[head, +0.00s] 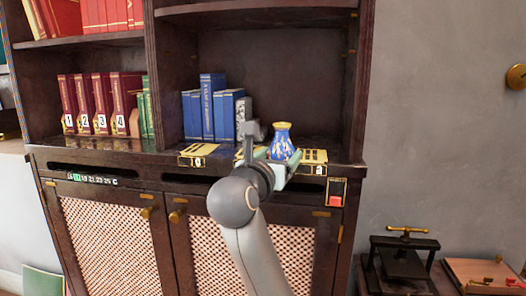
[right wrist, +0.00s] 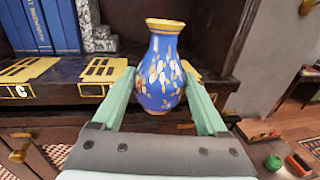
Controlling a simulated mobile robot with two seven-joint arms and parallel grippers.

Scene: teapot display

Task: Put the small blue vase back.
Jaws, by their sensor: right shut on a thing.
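The small blue vase (head: 281,142) has gold patterning and stands upright at the front edge of the cabinet shelf in the head view. In the right wrist view the vase (right wrist: 160,70) is between the two green fingers of my right gripper (right wrist: 163,108), which is shut on its body. My right gripper (head: 268,168) reaches in from below in the head view and partly hides the vase's lower part. Whether the vase's base touches the shelf cannot be told. My left gripper is not in view.
Gold slotted plates (head: 199,153) lie on the shelf (head: 170,160) either side of the vase. Blue books (head: 212,108) and a grey ornament (head: 243,115) stand behind to the left. The compartment's right side is clear. A black press (head: 403,262) stands at lower right.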

